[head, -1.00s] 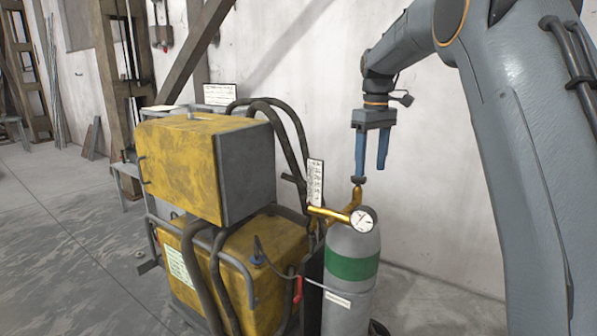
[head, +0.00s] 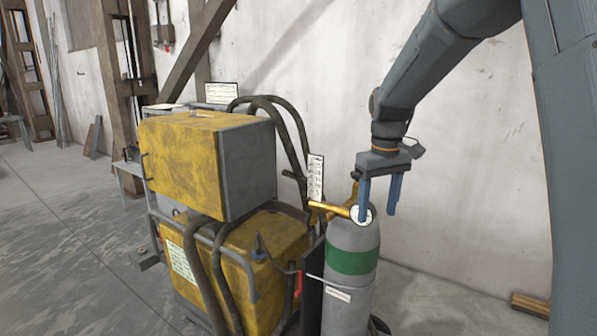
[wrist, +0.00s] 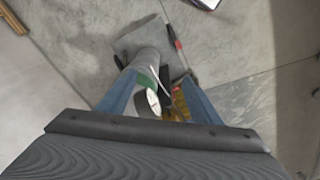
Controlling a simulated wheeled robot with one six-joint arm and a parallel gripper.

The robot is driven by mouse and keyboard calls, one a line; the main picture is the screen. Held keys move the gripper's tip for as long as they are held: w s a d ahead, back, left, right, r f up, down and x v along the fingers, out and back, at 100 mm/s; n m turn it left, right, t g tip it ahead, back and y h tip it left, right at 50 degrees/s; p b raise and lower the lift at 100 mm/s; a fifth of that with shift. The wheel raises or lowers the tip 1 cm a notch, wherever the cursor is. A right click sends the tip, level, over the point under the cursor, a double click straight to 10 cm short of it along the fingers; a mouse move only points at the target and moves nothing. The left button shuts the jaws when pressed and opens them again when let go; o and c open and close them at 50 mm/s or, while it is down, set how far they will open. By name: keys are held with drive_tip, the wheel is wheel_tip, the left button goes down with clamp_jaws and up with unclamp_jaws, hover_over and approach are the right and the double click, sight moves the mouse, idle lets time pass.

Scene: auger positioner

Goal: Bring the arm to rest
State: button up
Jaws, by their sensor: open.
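My gripper (head: 378,216) points down with its two blue fingers apart and nothing between them. In the head view it hangs in front of the top of the gas cylinder (head: 347,290), and one finger covers part of the pressure gauge (head: 355,213). In the wrist view the open fingers (wrist: 160,95) frame the cylinder top and the white gauge face (wrist: 153,102) below. I cannot tell whether a finger touches the gauge. My arm reaches in from the upper right.
A yellow welding machine (head: 185,170) with black hoses (head: 290,130) stands left of the cylinder. A pale wall (head: 460,170) is behind. Wooden boards (head: 530,304) lie on the floor at the lower right. Open floor (head: 60,250) lies to the left.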

drive_tip(key=s+f+m, duration=0.2)
drive_tip(key=s+f, duration=0.4)
drive_tip(key=s, duration=0.6)
drive_tip(key=s+f+m, duration=0.2)
drive_tip(key=s+f, duration=0.4)
drive_tip(key=s, duration=0.5)
drive_tip(key=shift+s+a+f+t+b, duration=0.15)
drive_tip(key=shift+s+f+t+b, duration=0.2)
drive_tip(key=shift+t+b, duration=0.1)
